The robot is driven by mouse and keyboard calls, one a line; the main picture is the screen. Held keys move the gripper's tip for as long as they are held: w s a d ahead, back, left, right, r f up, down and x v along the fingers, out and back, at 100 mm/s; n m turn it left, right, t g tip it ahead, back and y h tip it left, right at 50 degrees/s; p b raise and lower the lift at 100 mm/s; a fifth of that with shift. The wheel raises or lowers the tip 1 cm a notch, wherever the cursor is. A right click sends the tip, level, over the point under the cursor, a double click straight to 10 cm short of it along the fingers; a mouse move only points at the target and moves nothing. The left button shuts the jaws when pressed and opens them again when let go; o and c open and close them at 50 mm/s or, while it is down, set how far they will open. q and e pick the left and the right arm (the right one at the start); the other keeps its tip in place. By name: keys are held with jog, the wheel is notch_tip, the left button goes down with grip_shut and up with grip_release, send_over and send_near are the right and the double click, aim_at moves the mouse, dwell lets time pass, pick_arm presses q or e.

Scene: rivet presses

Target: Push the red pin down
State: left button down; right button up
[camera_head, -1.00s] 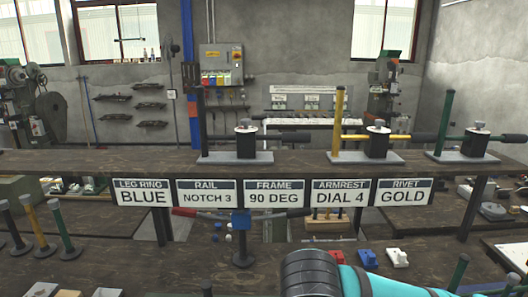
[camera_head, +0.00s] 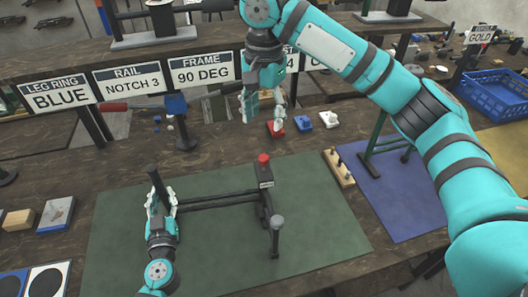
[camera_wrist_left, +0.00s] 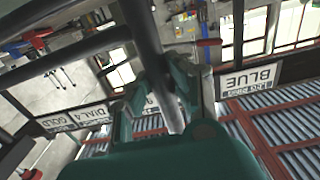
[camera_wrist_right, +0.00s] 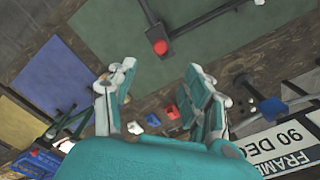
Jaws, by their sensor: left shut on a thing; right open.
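The red pin (camera_head: 263,159) stands up from the top of a dark block on a dark metal frame (camera_head: 222,200) lying on the green mat. It also shows in the right wrist view (camera_wrist_right: 160,46), at the end of a dark bar. My left gripper (camera_head: 163,197) is shut on a dark upright post (camera_head: 155,180) at the frame's left end; the left wrist view shows dark bar (camera_wrist_left: 142,35) between its fingers. My right gripper (camera_head: 262,106) is open and empty, pointing down above the table, beyond the pin and apart from it.
The green mat (camera_head: 330,225) is mostly clear around the frame. Red (camera_head: 275,128), blue (camera_head: 302,119) and white (camera_head: 329,119) small blocks lie near my right gripper. A wooden peg block (camera_head: 338,168) and blue mat (camera_head: 395,200) lie to the right. The labelled shelf stands behind.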

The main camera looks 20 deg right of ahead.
aim_at(264, 157)
notch_tip(264, 157, down, 12)
jog(key=shift+r, duration=0.15)
jog(key=shift+c, duration=0.3)
grip_shut()
dwell(0.4)
